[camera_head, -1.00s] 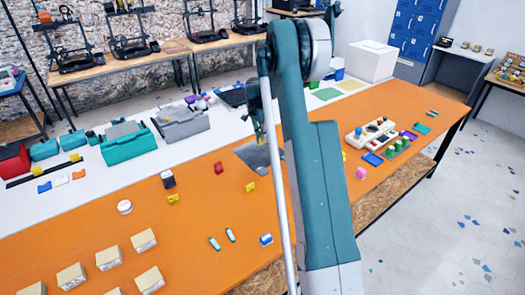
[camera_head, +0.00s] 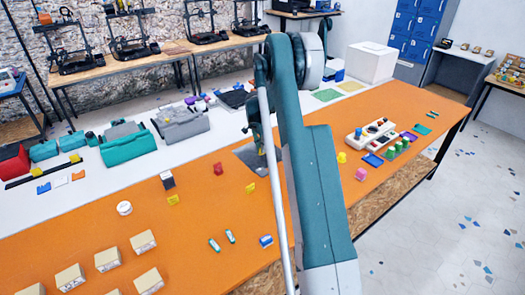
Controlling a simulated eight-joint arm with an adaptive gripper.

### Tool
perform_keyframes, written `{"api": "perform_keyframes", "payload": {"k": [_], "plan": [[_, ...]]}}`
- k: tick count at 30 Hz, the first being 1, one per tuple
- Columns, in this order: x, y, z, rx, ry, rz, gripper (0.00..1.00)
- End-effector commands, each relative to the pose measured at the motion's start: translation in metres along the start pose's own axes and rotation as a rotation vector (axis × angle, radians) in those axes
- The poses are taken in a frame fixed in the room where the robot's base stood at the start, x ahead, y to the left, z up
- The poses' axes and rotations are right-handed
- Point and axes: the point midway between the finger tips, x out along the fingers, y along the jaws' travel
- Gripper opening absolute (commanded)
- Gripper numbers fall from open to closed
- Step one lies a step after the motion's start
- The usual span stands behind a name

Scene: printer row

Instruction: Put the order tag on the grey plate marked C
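A dark grey plate (camera_head: 244,154) lies on the orange table, partly hidden behind my arm; no letter can be read on it. My gripper (camera_head: 260,146) points down over this plate, left of my arm link. A tiny yellowish spot shows at its fingertips. I cannot tell whether it is the order tag or part of the gripper, nor whether the fingers are open or touch the plate. No order tag can be made out for certain elsewhere.
A red piece (camera_head: 218,169) and a yellow piece (camera_head: 250,187) stand near the plate. A white tray (camera_head: 366,139) with coloured pieces is at the right. Beige boxes (camera_head: 107,257) stand at the front left. Teal and grey toolboxes (camera_head: 181,122) are behind.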

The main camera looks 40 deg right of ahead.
Motion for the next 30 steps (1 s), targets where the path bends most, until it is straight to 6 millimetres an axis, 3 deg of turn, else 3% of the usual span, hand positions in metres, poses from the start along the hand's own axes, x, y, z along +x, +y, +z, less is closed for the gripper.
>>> {"api": "perform_keyframes", "payload": {"k": [4,17,21,30], "plan": [[0.0097,-0.0002,0.0013,0.000,0.000,0.000,0.00],[0.0135,-0.0001,0.0020,0.000,0.000,0.000,0.00],[0.0130,-0.0001,0.0019,0.000,0.000,0.000,0.19],[0.0128,-0.0001,0.0019,0.000,0.000,0.000,0.19]]}}
